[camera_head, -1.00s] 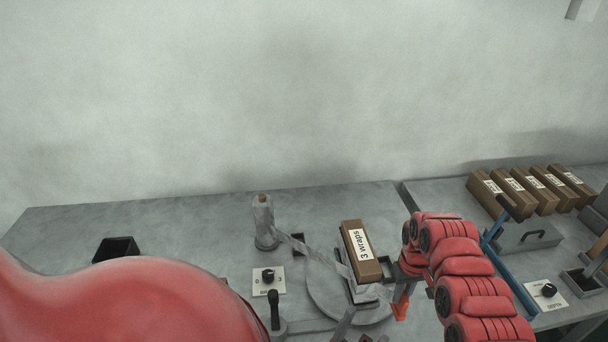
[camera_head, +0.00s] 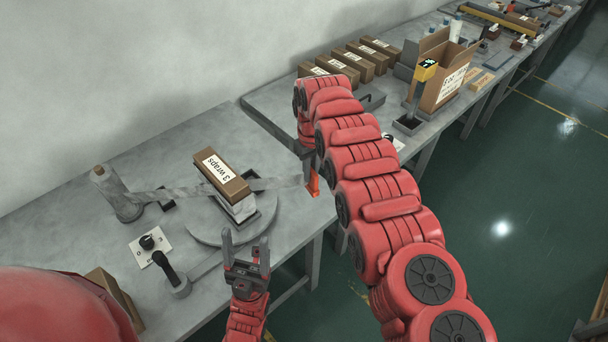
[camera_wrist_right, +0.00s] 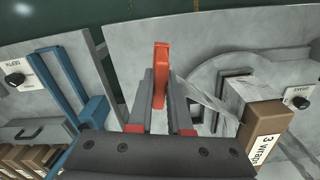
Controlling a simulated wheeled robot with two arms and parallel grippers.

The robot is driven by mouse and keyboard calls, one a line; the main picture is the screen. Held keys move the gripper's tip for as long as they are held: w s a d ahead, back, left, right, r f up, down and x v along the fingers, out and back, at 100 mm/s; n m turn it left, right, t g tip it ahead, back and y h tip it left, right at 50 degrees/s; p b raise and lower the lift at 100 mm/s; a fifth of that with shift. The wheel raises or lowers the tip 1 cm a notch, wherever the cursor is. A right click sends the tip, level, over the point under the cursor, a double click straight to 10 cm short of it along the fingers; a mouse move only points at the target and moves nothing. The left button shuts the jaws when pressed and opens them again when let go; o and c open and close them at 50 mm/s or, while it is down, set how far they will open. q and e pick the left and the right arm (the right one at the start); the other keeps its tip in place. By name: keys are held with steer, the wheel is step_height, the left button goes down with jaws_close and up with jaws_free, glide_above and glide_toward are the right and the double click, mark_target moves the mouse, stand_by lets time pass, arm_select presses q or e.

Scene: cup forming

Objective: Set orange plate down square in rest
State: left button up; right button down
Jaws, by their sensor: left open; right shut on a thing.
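The orange plate (camera_head: 314,186) is at the table's front edge, right of the turntable. In the right wrist view the plate (camera_wrist_right: 160,72) stands upright between the fingers of my right gripper (camera_wrist_right: 161,95), which is shut on it. In the head view my right gripper (camera_head: 308,168) is mostly hidden by its own arm. A translucent film strip (camera_head: 277,183) runs from the box towards the plate. I cannot make out the plate's rest. My left gripper (camera_head: 246,250) is open and empty in front of the turntable.
The turntable (camera_head: 204,232) bears a box labelled "3 wraps" (camera_head: 221,176). A film roll post (camera_head: 118,194), a knob panel (camera_head: 150,246) and a lever (camera_head: 171,272) stand to its left. Several brown boxes (camera_head: 350,62) are at the back. A blue frame (camera_wrist_right: 72,85) shows in the wrist view.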

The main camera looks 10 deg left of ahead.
steer(key=shift+w+d, duration=0.2)
steer(key=shift+d, duration=0.05)
steer(key=shift+d, duration=0.15)
